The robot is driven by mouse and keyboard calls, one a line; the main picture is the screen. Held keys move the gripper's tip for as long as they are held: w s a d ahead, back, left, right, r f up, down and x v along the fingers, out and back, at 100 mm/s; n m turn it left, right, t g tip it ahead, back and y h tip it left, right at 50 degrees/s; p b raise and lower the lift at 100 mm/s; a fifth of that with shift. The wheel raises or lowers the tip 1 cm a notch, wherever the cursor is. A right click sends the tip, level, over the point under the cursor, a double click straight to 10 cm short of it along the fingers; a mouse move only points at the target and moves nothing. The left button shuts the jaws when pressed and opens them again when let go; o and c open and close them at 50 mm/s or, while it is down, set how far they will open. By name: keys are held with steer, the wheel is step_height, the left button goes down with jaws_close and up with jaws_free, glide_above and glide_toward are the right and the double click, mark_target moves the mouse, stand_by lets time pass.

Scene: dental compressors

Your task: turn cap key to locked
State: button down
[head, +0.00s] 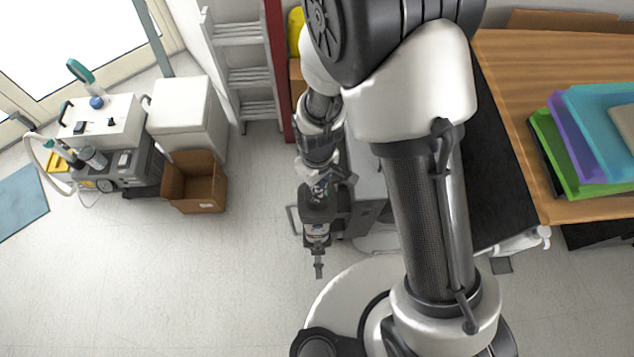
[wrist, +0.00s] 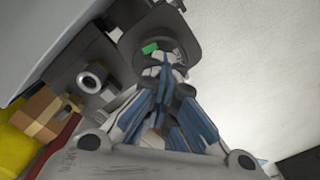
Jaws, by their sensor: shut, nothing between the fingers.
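My gripper (head: 320,193) points down at the dark fitting (head: 318,212) on the front of a grey compressor unit, in the middle of the head view. The fitting carries a labelled cylinder and a narrow stub. In the wrist view my gripper (wrist: 166,66) has its blue-grey fingers shut, with the tips over or against the dark rounded plate (wrist: 185,45) of that fitting. A small green patch (wrist: 150,48) shows on the plate beside the fingertips. I cannot make out the cap key; the fingers may hide it. Contact cannot be told.
A metal ring with a dark centre (wrist: 92,82) sits left of the fingers. A red post (head: 277,70) and a ladder (head: 240,75) stand behind. A wooden table (head: 560,60) is at right. An open cardboard box (head: 195,185) is left; floor lies clear in front.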

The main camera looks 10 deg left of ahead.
steer(key=shift+m, duration=0.3)
steer(key=m, duration=0.9)
steer(key=shift+p, duration=0.35)
steer(key=shift+m, duration=0.3)
steer(key=c, duration=2.3)
jaws_free()
steer(key=o, duration=1)
steer(key=shift+r, duration=0.1)
step_height(320, 180, up, 12)
steer(key=shift+f, duration=0.1)
